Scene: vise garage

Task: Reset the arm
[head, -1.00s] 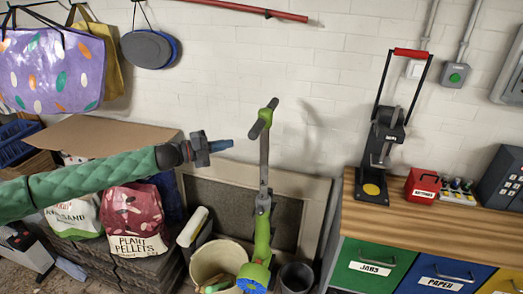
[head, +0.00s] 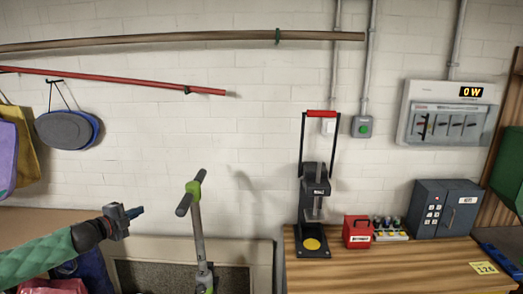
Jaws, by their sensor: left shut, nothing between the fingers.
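My left arm, in a green quilted sleeve, comes in from the lower left. My left gripper (head: 131,213) is shut and empty, held in the air left of the green and grey scooter handle (head: 190,197) and apart from it. My right gripper is not in view. A black press with a red handle (head: 315,190) stands upright on the wooden bench, far to the right of my left gripper.
The wooden bench (head: 380,266) carries a red box (head: 357,231), a row of small bottles (head: 389,228) and a dark safe (head: 444,208). A panel reading 0 W (head: 449,112) and a green-button switch (head: 362,126) are on the wall.

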